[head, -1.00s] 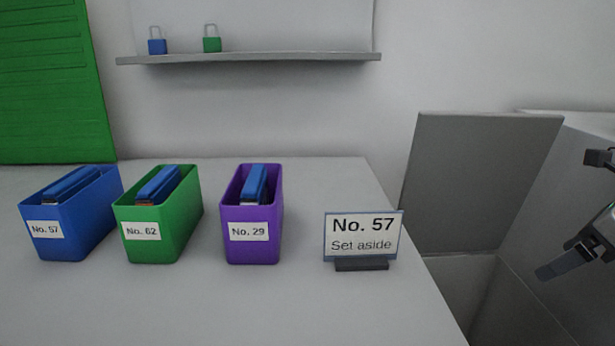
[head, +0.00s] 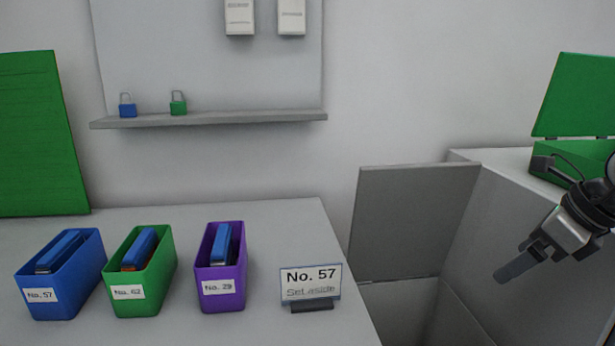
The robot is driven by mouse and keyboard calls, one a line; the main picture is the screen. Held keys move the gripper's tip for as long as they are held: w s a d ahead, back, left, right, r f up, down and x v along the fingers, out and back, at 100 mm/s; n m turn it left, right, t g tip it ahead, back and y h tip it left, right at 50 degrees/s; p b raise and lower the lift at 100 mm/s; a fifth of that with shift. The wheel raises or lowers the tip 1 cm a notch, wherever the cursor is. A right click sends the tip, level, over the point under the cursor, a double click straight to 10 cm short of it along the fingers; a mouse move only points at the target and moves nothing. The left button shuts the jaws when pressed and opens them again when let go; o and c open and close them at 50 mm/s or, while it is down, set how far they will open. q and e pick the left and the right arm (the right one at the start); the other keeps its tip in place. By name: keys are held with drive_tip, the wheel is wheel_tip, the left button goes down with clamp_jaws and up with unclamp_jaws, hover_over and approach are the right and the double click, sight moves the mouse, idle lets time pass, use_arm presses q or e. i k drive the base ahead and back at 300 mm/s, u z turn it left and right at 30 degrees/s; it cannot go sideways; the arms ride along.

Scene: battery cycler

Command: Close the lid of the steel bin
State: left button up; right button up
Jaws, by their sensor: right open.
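The steel bin (head: 398,305) stands to the right of the table, and I look down into its open top. Its grey lid (head: 412,222) stands raised, upright at the bin's back edge. My right gripper (head: 518,268) is at the right, in front of the grey side wall and to the right of the lid, apart from it. It is open and appears empty. My left gripper is not in view.
Blue (head: 62,290), green (head: 140,285) and purple (head: 221,275) boxes, each holding a blue item, stand on the table (head: 190,330). A "No. 57 Set aside" sign (head: 310,284) stands near its right edge. A green case (head: 572,165) with raised lid is at the right.

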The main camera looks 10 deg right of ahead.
sight(406, 218)
drive_tip(key=k, duration=0.85)
